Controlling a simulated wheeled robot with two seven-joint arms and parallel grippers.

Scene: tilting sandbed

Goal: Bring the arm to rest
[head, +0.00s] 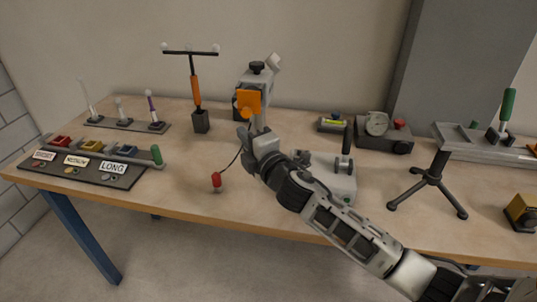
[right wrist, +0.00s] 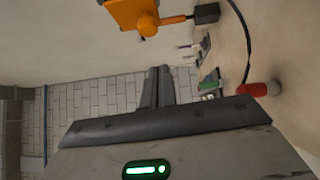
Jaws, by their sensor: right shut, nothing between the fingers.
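My right arm reaches in from the lower right over the bench. Its gripper (head: 243,133) is just below an orange part (head: 248,102) on a grey device (head: 257,78); I cannot tell from the head view whether they touch. In the right wrist view my gripper's fingers (right wrist: 157,88) are together with nothing between them, and the orange part (right wrist: 128,14) shows above, apart from them. A red piece (head: 216,180) on a thin dark cable hangs or lies left of the gripper; it also shows in the right wrist view (right wrist: 262,89). My left gripper is not in view.
A T-shaped stand (head: 200,121) and a rack of rods (head: 125,124) are at the back left. A labelled tray (head: 83,172) lies at the left front. A light grey block (head: 330,175) is beside my arm. A tripod stand (head: 432,177) is at right. The bench's left middle is clear.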

